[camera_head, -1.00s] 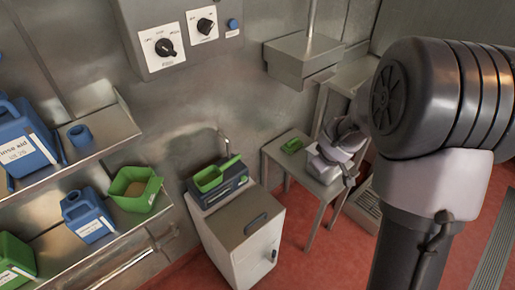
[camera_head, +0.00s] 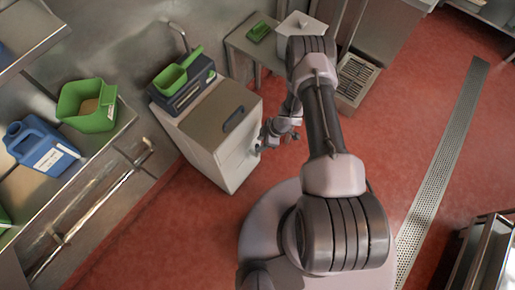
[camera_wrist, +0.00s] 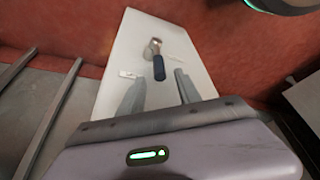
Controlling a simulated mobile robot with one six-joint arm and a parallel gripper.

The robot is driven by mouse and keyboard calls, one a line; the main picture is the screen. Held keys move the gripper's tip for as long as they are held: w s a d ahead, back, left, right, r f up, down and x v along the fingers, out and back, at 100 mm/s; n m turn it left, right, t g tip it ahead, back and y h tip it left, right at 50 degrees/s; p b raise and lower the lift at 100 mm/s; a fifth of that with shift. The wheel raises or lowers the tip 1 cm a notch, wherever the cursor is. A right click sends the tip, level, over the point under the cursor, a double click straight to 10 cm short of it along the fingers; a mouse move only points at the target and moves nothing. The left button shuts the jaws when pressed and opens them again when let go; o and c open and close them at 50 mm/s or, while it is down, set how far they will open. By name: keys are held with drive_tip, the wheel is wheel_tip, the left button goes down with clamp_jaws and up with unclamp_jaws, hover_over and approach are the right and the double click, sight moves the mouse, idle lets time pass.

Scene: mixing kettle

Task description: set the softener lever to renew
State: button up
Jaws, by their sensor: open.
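The softener is a white cabinet (camera_head: 216,130) with a steel lid and a dark handle on top. In the wrist view its white front panel (camera_wrist: 135,45) carries the lever (camera_wrist: 158,66), which has a round metal pivot and a dark blue grip. The grip points toward my gripper. Small labels sit on both sides of the lever, too blurred to read. My gripper (camera_wrist: 160,79) is open, its fingers on either side of the lever's grip end in the picture. I cannot tell whether they touch it. In the head view my gripper (camera_head: 268,138) is at the cabinet's front.
A dark box with a green scoop (camera_head: 178,72) stands on the cabinet's back. Shelves at left hold a green bin (camera_head: 88,104) and a blue jug (camera_head: 41,146). A small steel table (camera_head: 246,45) stands behind.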

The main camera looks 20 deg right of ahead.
sight(258, 146)
drive_tip(key=b+x, duration=0.1)
drive_tip(key=x, duration=0.3)
clamp_jaws()
idle(1.4)
